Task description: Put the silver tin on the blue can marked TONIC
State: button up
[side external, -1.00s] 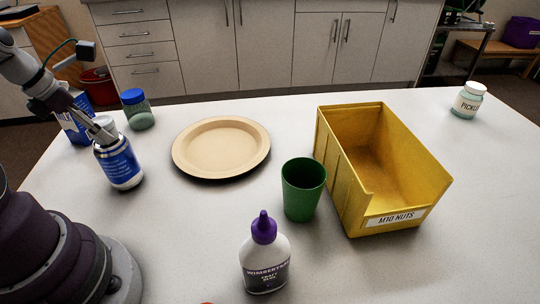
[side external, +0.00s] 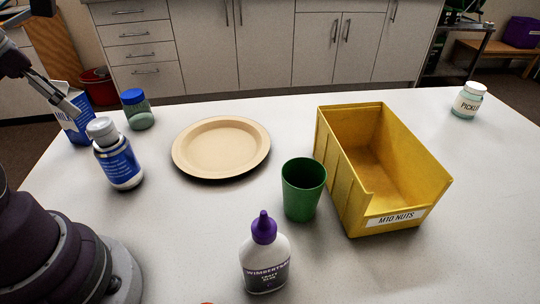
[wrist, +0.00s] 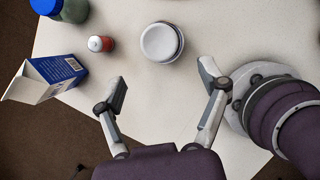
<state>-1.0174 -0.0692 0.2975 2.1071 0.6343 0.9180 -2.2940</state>
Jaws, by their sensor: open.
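The silver tin (side external: 101,129) sits on top of the blue can (side external: 119,168) at the left of the table in the side view. The can stands upright; its label print is too small to read. In the wrist view the tin (wrist: 158,41) shows from above as a pale round top, covering most of the can. My gripper (side external: 70,104) is up and to the left of the tin in the side view, apart from it. In the wrist view my gripper (wrist: 163,82) has its fingers spread wide with nothing between them.
A milk carton (side external: 74,123) and a blue-lidded jar (side external: 138,110) stand behind the can. A small red bottle (wrist: 100,44) shows in the wrist view. A tan plate (side external: 222,147), green cup (side external: 303,190), glue bottle (side external: 265,262), yellow bin (side external: 346,196) and pickle jar (side external: 468,101) stand rightward.

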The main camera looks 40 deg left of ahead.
notch_tip(320, 180, up, 4)
jog(key=s+m, duration=0.1)
jog(key=w+d+m, duration=0.1)
jog(key=d+m, duration=0.4)
jog(key=m, duration=0.6)
jog(key=w+d+f+m, duration=0.1)
jog(key=d+m, duration=0.5)
jog(key=m, duration=0.5)
jog(key=w+d+f+m+t, duration=0.1)
jog(key=d+m, duration=0.4)
jog(key=m, duration=0.7)
jog(key=shift+w+d, duration=0.2)
jog(key=shift+d, duration=0.05)
